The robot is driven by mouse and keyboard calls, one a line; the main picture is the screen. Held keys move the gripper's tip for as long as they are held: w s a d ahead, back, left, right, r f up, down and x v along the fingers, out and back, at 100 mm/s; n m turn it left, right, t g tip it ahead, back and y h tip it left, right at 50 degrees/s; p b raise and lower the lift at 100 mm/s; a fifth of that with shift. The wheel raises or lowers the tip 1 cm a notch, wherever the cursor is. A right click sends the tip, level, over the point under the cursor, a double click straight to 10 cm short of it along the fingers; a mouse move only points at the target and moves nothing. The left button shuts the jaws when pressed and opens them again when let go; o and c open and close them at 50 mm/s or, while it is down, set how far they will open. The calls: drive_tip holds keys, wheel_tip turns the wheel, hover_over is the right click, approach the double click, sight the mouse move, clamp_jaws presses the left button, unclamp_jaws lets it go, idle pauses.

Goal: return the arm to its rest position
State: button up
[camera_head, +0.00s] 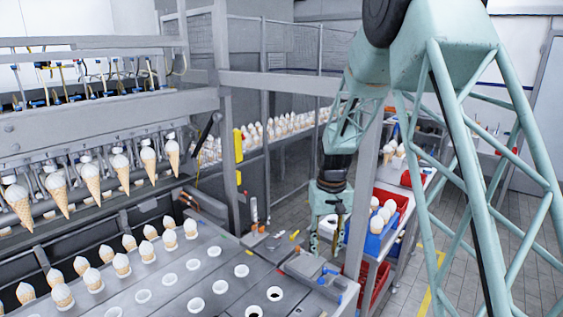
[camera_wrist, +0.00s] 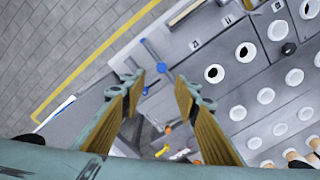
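My arm (camera_head: 357,95) is pale green and reaches down from the upper right in the head view. My gripper (camera_head: 326,246) hangs pointing down near the right end of the grey machine table (camera_head: 215,258). In the wrist view my gripper (camera_wrist: 160,84) has its two brown-padded fingers spread apart. Nothing is held between them. Below them are the table's corner and a blue-handled fitting (camera_wrist: 160,67). The height of the fingertips above the table is hard to tell.
Ice cream cones (camera_head: 122,265) stand in rows in the table's left part; several holes (camera_head: 274,294) are empty. More cones hang along the machine's bar (camera_head: 124,173). A blue bin (camera_head: 375,240) and red bins (camera_head: 403,202) stand right of my gripper. Grey posts (camera_head: 229,165) rise behind the table.

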drive_tip(key=s+d+r+t+b, duration=0.25)
drive_tip(key=s+r+b, duration=0.45)
drive_tip(key=s+r, duration=1.3)
drive_tip(key=s+d+f+b, duration=0.1)
drive_tip(key=s+f+b, duration=0.1)
drive_tip(key=s, duration=1.3)
drive_tip(key=s+d+f+t+b, duration=0.1)
drive_tip(key=s+b, duration=0.3)
drive_tip(key=s, duration=1.1)
drive_tip(key=shift+d+f+m+b, duration=0.15)
drive_tip(key=shift+f+m+b, duration=0.25)
